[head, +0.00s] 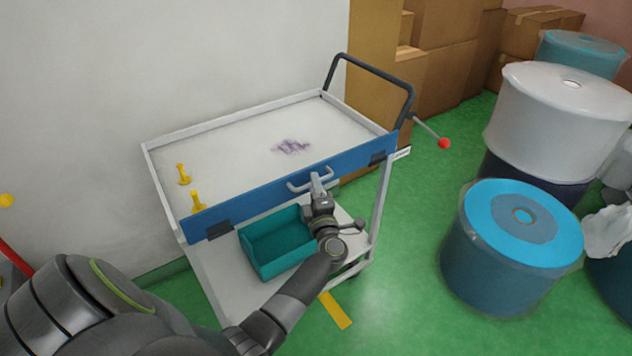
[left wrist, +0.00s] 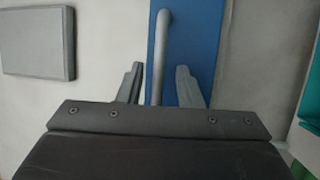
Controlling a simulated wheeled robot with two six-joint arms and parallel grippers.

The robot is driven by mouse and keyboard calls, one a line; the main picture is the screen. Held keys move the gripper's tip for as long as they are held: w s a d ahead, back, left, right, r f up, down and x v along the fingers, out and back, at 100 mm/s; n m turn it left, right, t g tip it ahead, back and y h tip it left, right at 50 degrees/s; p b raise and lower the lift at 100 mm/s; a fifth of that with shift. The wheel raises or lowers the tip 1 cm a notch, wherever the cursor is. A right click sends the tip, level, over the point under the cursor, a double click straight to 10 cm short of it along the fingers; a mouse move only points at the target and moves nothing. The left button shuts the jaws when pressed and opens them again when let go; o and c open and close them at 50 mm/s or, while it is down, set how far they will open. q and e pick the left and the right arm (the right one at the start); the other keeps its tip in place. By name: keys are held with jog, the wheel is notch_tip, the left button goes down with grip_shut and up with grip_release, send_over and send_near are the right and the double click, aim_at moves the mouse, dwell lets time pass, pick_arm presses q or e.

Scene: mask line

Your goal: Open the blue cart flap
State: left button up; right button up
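The blue flap (head: 265,198) stands upright along the front edge of the white cart's top tray (head: 235,140). A light grey bar handle (head: 296,187) is fixed to its outer face. My left gripper (head: 317,180) is at this handle, in front of the flap. In the left wrist view the two fingers (left wrist: 160,85) are apart, one on each side of the handle bar (left wrist: 162,50), with gaps visible. The blue flap (left wrist: 188,35) fills the strip behind them. My right gripper is in neither view.
A teal bin (head: 262,262) sits on the cart's lower shelf beneath the flap. Yellow pegs (head: 184,174) stand on the tray's left. A red-knobbed lever (head: 444,144) sticks out at the right. Wrapped rolls (head: 510,250) stand further right, with green floor between.

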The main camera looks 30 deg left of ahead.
pick_arm(q)
jog(key=shift+s+r, duration=0.1)
jog(key=shift+c, duration=0.4)
grip_shut()
